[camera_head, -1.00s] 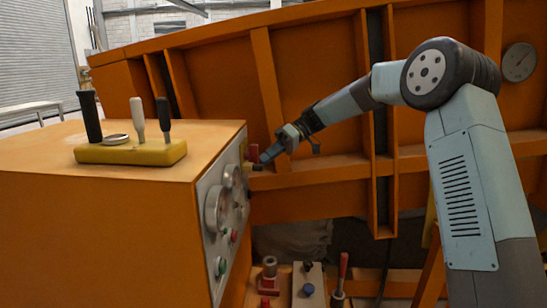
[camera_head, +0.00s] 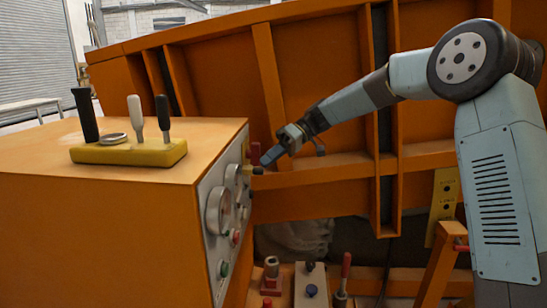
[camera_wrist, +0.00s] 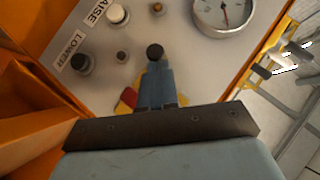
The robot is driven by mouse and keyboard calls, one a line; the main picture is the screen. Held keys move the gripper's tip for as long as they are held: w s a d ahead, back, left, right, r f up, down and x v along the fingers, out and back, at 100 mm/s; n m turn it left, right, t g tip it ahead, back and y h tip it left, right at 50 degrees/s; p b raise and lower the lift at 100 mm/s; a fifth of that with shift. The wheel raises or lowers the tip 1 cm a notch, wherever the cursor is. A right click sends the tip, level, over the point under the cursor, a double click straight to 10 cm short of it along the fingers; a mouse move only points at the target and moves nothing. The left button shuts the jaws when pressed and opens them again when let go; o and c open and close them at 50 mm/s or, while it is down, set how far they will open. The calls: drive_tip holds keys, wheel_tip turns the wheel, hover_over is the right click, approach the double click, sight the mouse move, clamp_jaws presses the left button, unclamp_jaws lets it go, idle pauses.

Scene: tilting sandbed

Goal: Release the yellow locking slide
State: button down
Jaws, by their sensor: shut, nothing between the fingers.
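A small yellow piece (camera_head: 246,146) shows at the far edge of the control panel, with a red part (camera_head: 255,152) beside it. In the wrist view a red and yellow part (camera_wrist: 128,99) sits just left of my fingers and is partly hidden by them. I cannot tell for sure which yellow piece is the locking slide. My gripper (camera_head: 266,159) is shut and empty, close to the panel. In the wrist view its fingertips (camera_wrist: 156,68) are right at a black round knob (camera_wrist: 155,52); I cannot tell whether they touch it.
The panel (camera_wrist: 180,35) carries a gauge (camera_wrist: 222,14), buttons and RAISE and LOWER labels. The orange cabinet (camera_head: 110,235) holds a yellow block (camera_head: 128,153) with several levers on top. The ribbed orange bed wall (camera_head: 330,65) rises behind my arm. A yellow plate (camera_head: 446,195) stands at the right.

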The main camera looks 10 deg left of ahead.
drive_tip(key=w+a+r+v, duration=0.1)
drive_tip(key=v, duration=1.1)
drive_tip(key=shift+w+a+r, duration=0.2)
